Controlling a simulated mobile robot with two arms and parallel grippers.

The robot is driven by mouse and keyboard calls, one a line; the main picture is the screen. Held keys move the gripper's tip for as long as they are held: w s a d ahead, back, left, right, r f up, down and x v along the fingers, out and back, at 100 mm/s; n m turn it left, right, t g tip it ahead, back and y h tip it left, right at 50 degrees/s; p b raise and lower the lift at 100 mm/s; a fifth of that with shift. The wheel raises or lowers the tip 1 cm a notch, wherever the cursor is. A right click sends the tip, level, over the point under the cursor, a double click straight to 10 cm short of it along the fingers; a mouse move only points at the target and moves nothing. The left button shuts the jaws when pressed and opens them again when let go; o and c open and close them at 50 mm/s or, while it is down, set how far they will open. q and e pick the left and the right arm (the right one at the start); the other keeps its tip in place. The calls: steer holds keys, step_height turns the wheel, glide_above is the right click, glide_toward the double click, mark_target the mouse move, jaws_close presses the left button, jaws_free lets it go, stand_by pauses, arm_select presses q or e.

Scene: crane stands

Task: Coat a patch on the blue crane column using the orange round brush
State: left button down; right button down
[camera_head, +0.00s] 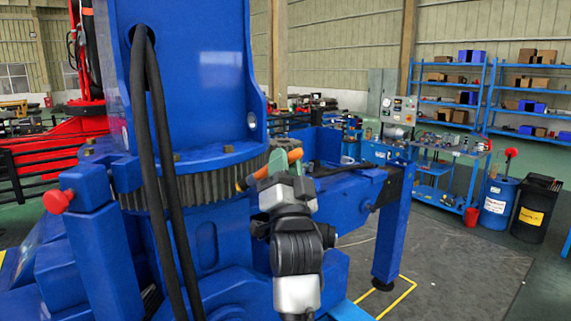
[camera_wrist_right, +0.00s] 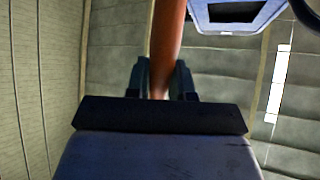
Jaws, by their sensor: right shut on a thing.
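The blue crane column (camera_head: 200,75) rises at the left centre of the head view, above a toothed ring. My right gripper (camera_head: 283,165) is shut on the orange round brush (camera_head: 262,173), just right of the ring and below the column's lower right edge. The brush lies slanted across the jaws, its dark-tipped end pointing left toward the ring. I cannot tell whether that tip touches anything. In the right wrist view the orange handle (camera_wrist_right: 167,45) stands between the two fingers (camera_wrist_right: 163,82); the bristles are not clear there. My left gripper is not in view.
Black hoses (camera_head: 160,160) hang down the column's front. A blue outrigger leg (camera_head: 393,230) stands to the right. A blue bench (camera_head: 440,150), shelves (camera_head: 530,85), a blue barrel (camera_head: 497,205) and a black bin (camera_head: 535,210) are farther right. Open floor (camera_head: 450,260) lies before them.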

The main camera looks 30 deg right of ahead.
steer(key=shift+w+a, duration=0.35)
steer(key=shift+w, duration=0.45)
steer(key=shift+d, duration=0.1)
